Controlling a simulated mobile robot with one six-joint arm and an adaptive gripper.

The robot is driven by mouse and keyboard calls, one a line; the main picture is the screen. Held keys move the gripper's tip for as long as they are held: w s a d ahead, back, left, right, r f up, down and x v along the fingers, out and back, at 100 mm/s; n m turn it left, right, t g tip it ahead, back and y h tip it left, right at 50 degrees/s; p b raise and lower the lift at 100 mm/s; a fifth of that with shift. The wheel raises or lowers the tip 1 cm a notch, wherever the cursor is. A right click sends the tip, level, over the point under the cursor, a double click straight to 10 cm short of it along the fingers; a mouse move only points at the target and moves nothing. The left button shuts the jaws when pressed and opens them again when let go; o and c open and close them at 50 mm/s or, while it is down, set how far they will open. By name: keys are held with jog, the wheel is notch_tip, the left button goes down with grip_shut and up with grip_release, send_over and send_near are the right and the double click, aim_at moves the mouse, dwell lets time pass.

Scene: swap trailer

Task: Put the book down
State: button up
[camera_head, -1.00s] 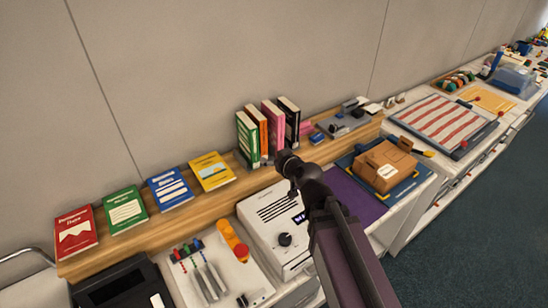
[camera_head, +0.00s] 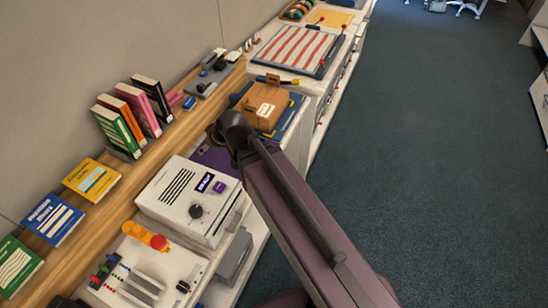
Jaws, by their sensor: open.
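Several books stand upright in a rack on the wooden shelf: a green book (camera_head: 118,130), an orange book (camera_head: 128,115), a pink book (camera_head: 140,108) and a black book (camera_head: 153,96). A yellow book (camera_head: 91,179), a blue book (camera_head: 52,219) and another green book (camera_head: 17,265) lie face up along the shelf, to the left of the rack. My arm reaches in from the lower right, and its dark joint is above the bench, right of the standing books. My gripper is not visible, so I cannot see whether it holds a book.
A white box with a knob (camera_head: 188,199) and a panel of switches (camera_head: 140,270) are in front of the shelf. A cardboard box (camera_head: 264,104) sits on a blue mat beyond my arm. A striped panel (camera_head: 298,48) lies farther back. Open carpet (camera_head: 430,150) is at right.

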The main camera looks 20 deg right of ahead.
jog(key=s+d+f+m+g+h, duration=0.1)
jog(key=s+d+m+g+h, duration=0.1)
jog(key=d, duration=0.7)
jog(key=s+d+f+m+g+h, duration=0.2)
jog(key=s+d, duration=0.3)
jog(key=d, duration=0.4)
jog(key=shift+s+d+f+m+g+h, duration=0.2)
jog(key=shift+d+m+g+h, duration=0.15)
jog(key=shift+m+g, duration=0.4)
jog(key=shift+o, duration=0.4)
jog(key=shift+w, duration=0.1)
